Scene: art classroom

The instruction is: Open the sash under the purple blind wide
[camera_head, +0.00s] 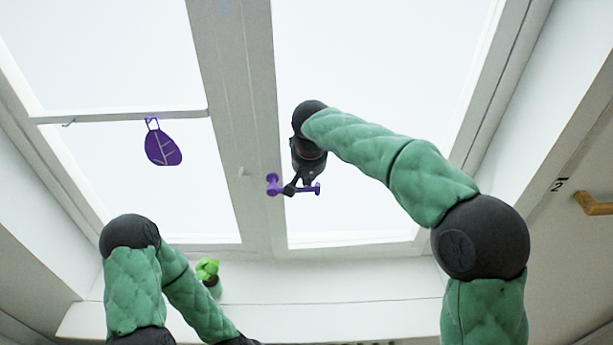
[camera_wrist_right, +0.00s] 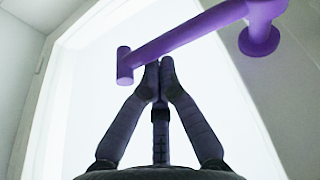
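The right window sash (camera_head: 375,80) is a tall bright pane in a white frame; I cannot tell whether it stands ajar. A purple handle (camera_head: 272,185) sits on its left side, with its lever pointing right, roughly level. My right gripper (camera_head: 297,188) is at this lever. In the right wrist view the gripper's fingertips (camera_wrist_right: 160,68) are together, right at the lower edge of the purple bar (camera_wrist_right: 190,38); whether they touch it is unclear. No purple blind shows. My left gripper is out of view below the head view.
A purple leaf ornament (camera_head: 163,148) hangs in the left window. A wide white post (camera_head: 235,100) separates the windows. A wooden bar (camera_head: 594,205) is on the right wall.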

